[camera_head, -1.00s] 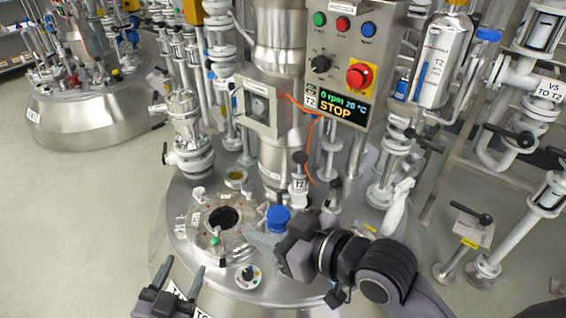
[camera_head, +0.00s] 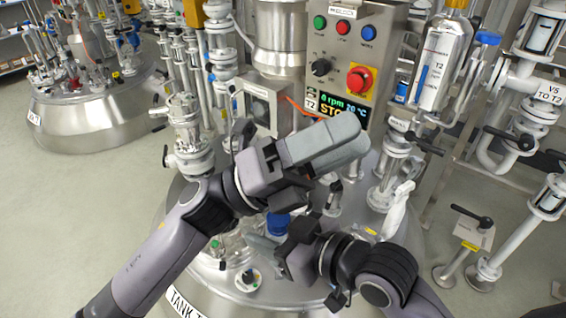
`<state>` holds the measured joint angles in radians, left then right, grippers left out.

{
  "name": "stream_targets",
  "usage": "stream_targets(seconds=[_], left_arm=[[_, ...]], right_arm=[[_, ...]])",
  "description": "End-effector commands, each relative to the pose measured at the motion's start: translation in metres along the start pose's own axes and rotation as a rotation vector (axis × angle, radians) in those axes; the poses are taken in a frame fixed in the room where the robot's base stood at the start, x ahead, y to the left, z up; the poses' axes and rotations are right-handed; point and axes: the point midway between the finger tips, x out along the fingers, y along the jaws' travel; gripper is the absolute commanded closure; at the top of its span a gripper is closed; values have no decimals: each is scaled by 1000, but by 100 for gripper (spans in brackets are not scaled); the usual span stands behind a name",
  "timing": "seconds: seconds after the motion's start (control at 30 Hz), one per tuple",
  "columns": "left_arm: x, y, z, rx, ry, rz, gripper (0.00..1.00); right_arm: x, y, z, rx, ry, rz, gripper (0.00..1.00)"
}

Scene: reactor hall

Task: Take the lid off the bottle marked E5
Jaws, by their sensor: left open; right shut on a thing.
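A blue lid (camera_head: 279,223) shows on the tank top, just below my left gripper's wrist. The bottle beneath it is mostly hidden by my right gripper, and no E5 mark can be read. My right gripper (camera_head: 262,244) reaches in from the lower right and is shut on the bottle just below the lid. My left gripper (camera_head: 345,143) is open and empty. It is above and to the right of the lid in the picture, apart from it, with its fingers pointing right across the front of the control box.
The control box (camera_head: 385,45) with buttons and a red stop knob stands behind my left fingers. Pipes and valves (camera_head: 393,160) rise at the right. My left arm covers most of the open tank port. The floor (camera_head: 75,200) at left is clear.

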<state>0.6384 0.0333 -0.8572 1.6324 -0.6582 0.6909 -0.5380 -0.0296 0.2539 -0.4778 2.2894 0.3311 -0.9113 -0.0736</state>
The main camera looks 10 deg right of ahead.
Motion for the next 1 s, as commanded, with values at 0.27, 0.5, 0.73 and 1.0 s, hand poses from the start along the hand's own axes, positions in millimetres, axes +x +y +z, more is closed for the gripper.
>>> stream_targets(seconds=[0.27, 0.5, 0.73, 1.0], left_arm=[[38, -7, -55, 335, 491, -1, 43], [33, 7, -89, 588, 922, 19, 43], [5, 26, -93, 790, 1348, 68, 43], [-41, 34, -54, 945, 1852, 180, 43]], right_arm=[[0, 0, 0, 0, 0, 0, 100], [0, 0, 0, 0, 0, 0, 100], [0, 0, 0, 0, 0, 0, 100], [0, 0, 0, 0, 0, 0, 100]])
